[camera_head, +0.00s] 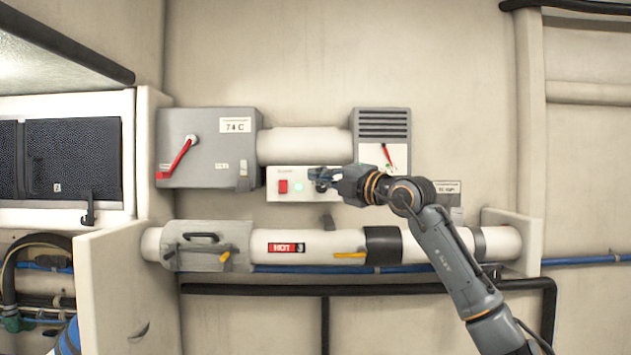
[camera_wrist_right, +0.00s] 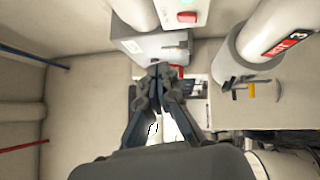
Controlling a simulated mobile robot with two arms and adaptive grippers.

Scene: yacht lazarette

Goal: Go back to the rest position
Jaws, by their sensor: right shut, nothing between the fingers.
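My right gripper (camera_head: 320,179) comes in from the right in the head view, with its fingers pointing left. It overlaps the right part of a white switch panel (camera_head: 275,195) with a red rocker switch (camera_head: 283,186) and a lit green lamp (camera_head: 298,187); I cannot tell how far it is from the wall. In the right wrist view the gripper (camera_wrist_right: 161,72) has its fingertips together and nothing held. The red switch also shows there (camera_wrist_right: 187,17), beyond the fingertips. My left gripper is in neither view.
A grey box (camera_head: 225,130) with a red lever (camera_head: 178,158) and a vented box (camera_head: 383,125) flank a white cylinder (camera_head: 305,146). Below runs a white pipe (camera_head: 330,241) marked HOT with yellow handles. A white partition (camera_head: 110,285) juts out at lower left.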

